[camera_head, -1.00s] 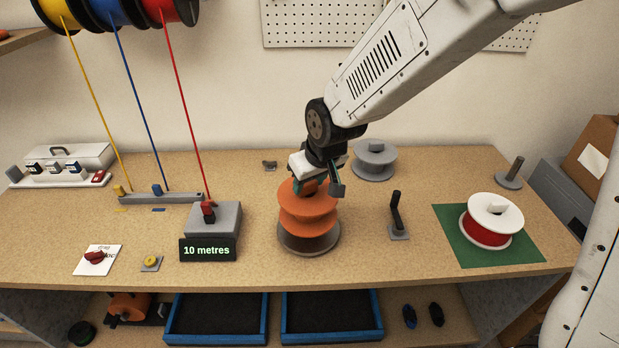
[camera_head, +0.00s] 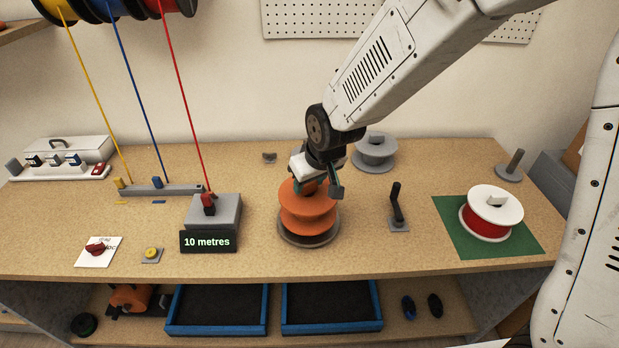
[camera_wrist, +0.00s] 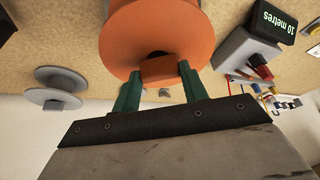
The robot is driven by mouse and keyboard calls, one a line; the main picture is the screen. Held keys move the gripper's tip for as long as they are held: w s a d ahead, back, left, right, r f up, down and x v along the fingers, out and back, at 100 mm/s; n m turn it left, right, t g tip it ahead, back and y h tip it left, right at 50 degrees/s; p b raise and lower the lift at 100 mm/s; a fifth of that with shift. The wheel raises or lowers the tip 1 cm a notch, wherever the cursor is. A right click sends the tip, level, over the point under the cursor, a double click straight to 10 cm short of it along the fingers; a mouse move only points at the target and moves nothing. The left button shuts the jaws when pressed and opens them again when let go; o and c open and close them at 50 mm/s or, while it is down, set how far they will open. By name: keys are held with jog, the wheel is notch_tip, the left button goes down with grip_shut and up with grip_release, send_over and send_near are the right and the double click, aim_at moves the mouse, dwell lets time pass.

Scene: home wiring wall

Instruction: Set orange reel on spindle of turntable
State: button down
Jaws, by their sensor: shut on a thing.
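The orange reel (camera_head: 308,218) is upright on or just over the dark round turntable (camera_head: 309,240) at the middle front of the bench. I cannot tell whether a gap is left between them, and the spindle is hidden by the reel. My gripper (camera_head: 317,189) comes from above and is shut on the reel's top block. In the wrist view the green fingers of my gripper (camera_wrist: 160,77) sit on both sides of the orange block of the reel (camera_wrist: 160,35).
A grey box with a "10 metres" display (camera_head: 208,241) stands left of the turntable. A dark crank handle (camera_head: 398,207) stands to the right. A grey reel (camera_head: 375,153) is behind. A red and white reel (camera_head: 490,214) sits on a green mat (camera_head: 452,224).

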jog(key=shift+f, duration=0.95)
jog(key=c, duration=0.7)
grip_release()
jog(key=shift+v, duration=3.85)
jog(key=s+d+r+m+g, duration=0.1)
jog(key=s+d+r+m, duration=0.1)
jog(key=s+d+r, duration=0.2)
jog(key=s+d+r+m+h, duration=0.1)
jog(key=s+d+r, duration=0.3)
jog(key=s+d, duration=0.6)
jog(key=s+d+r+m+g+h, duration=0.1)
jog(key=s+d+r+m, duration=0.1)
jog(key=s+d+r, duration=0.2)
jog(key=shift+s+d+r+m+g, duration=0.1)
jog(key=shift+s+d, duration=0.45)
jog(key=shift+s, duration=0.45)
jog(key=shift+s+d+m+g, duration=0.1)
jog(key=shift+s+d, duration=0.4)
jog(key=shift+s, duration=0.5)
jog(key=shift+s+d+r+m+g, duration=0.1)
jog(key=shift+s+d, duration=0.45)
jog(key=shift+s, duration=0.45)
